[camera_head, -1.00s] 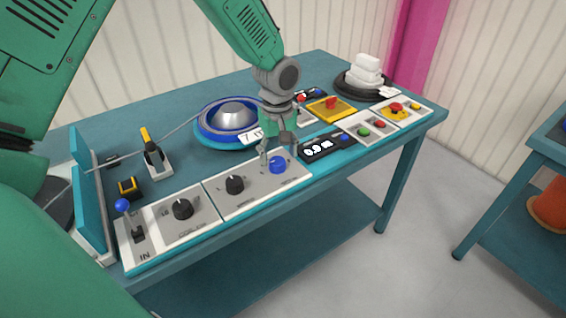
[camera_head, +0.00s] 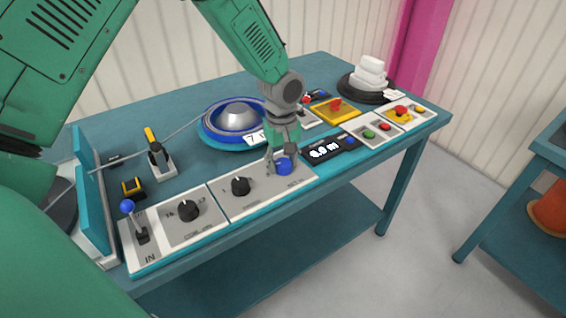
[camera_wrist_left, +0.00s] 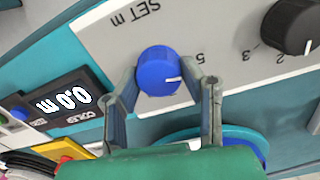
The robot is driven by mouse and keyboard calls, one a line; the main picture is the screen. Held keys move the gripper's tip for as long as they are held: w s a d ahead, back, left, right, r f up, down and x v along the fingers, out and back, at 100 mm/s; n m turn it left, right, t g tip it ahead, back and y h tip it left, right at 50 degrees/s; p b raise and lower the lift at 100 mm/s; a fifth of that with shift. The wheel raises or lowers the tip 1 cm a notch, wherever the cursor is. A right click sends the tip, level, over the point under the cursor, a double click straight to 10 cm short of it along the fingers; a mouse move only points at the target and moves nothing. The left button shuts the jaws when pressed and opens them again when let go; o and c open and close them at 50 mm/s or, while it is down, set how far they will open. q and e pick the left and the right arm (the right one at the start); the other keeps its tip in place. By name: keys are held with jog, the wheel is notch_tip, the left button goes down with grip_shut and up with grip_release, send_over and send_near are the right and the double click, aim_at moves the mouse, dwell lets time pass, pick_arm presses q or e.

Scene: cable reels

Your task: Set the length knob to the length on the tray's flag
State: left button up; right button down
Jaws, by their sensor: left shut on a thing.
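The blue length knob (camera_head: 285,169) sits on the white panel marked "SET m". The tray (camera_head: 222,143) holds a blue reel with a grey hub. Its white flag (camera_head: 254,137) shows a 7; the rest is hidden behind my gripper. My right gripper is not in view.
A black display (camera_head: 326,149) beside the knob reads 0.0 m. Black knobs (camera_head: 241,187) (camera_head: 189,210) and a blue-topped lever (camera_head: 128,207) line the front edge. A yellow block with a red button (camera_head: 335,108) stands behind the display.

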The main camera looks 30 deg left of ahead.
pick_arm(q)
jog(key=shift+a+f, duration=0.15)
jog(key=shift+a, duration=0.25)
jog(key=shift+d, duration=0.4)
jog(key=shift+s+m+p, duration=0.2)
jog(key=shift+m+p, duration=0.7)
jog(key=shift+p, duration=0.1)
jog(key=m+p, duration=0.3)
jog(key=m, duration=0.1)
jog(key=shift+d, duration=0.2)
jog(key=m+p, duration=0.2)
jog(key=m, duration=0.3)
jog(key=m+p, duration=0.2)
jog(key=m, duration=0.2)
jog(key=shift+f+m, duration=0.15)
jog(key=shift+m, duration=0.25)
jog(key=shift+a, duration=0.1)
